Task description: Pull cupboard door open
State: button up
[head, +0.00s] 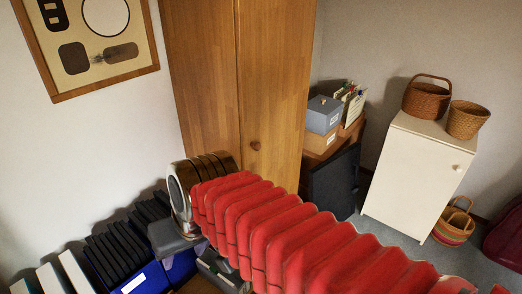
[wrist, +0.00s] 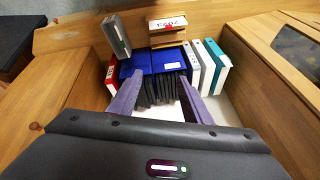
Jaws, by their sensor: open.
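A tall wooden cupboard (head: 205,80) stands at the centre of the head view. Its right-hand door (head: 274,70) carries a small round knob (head: 255,146) and looks shut. A low white cupboard (head: 413,180) stands to the right, with a small round knob (head: 457,168) near the upper right of its shut front. My gripper (wrist: 160,77) is open and empty in the wrist view, its two purple-grey jaws spread above a row of binders. Neither knob is recognisable in the wrist view. My jaws cannot be made out clearly in the head view.
Two baskets (head: 426,99) (head: 466,121) stand on the white cupboard. A dark panel (head: 333,184) leans between the cupboards.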

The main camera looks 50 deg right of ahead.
jog(key=w+d+f+m+y, duration=0.3)
jog(key=w+d+m+y, duration=0.2)
jog(key=w+m, duration=0.4)
jog(key=m+t+h, duration=0.4)
jog(key=m+t, duration=1)
jog(key=m, duration=0.7)
send_near(260, 148)
jog(key=s, duration=0.5)
jog(key=shift+r, duration=0.3)
jog(key=shift+w, duration=0.15)
jog(key=w, duration=0.9)
jog(key=w+a, duration=0.1)
jog(key=w, duration=0.3)
jog(key=shift+w+a, duration=0.1)
jog(key=shift+w, duration=0.2)
